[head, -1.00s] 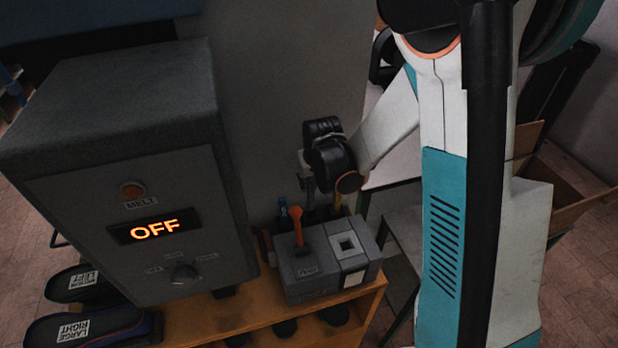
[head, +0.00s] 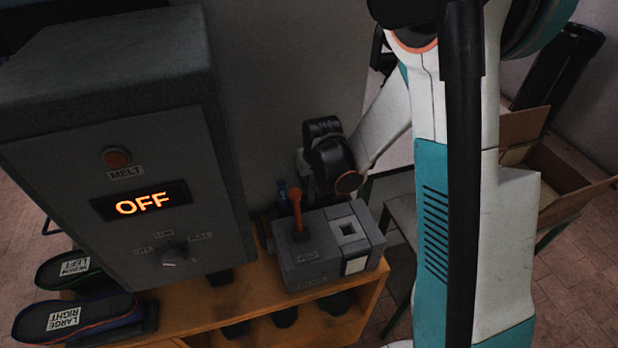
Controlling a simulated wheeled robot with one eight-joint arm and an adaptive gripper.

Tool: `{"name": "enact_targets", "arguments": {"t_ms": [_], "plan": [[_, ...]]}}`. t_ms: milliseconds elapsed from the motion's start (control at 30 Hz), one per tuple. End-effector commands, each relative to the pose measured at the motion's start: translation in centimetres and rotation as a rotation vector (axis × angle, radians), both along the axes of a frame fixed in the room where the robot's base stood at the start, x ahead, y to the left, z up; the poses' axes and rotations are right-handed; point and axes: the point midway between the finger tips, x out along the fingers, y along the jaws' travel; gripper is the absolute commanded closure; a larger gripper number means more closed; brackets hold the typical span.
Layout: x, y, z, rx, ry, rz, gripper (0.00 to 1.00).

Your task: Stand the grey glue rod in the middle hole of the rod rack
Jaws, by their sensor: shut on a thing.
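My gripper (head: 303,172) is behind the grey box with the orange lever, below its dark wrist joint. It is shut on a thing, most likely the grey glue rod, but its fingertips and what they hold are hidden. The rod rack and its middle hole cannot be made out behind the box. A thin blue upright piece (head: 282,190) shows just left of my gripper.
The grey box (head: 310,262) with an orange lever (head: 296,208) and square opening stands on a wooden shelf unit (head: 215,303). A large grey machine (head: 120,180) reading OFF is left. Labelled insoles (head: 75,318) lie lower left. A cardboard box (head: 575,195) is right.

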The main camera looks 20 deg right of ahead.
Motion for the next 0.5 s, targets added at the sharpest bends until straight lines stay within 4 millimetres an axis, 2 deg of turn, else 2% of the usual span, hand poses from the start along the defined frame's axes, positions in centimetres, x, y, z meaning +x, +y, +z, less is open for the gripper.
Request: {"name": "enact_targets", "arguments": {"t_ms": [367,400,500], "plan": [[0.00,0.00,-0.36,0.000,0.000,0.000,1.00],[0.01,0.00,-0.35,0.000,0.000,0.000,0.81],[0.00,0.00,-0.36,0.000,0.000,0.000,0.60]]}}
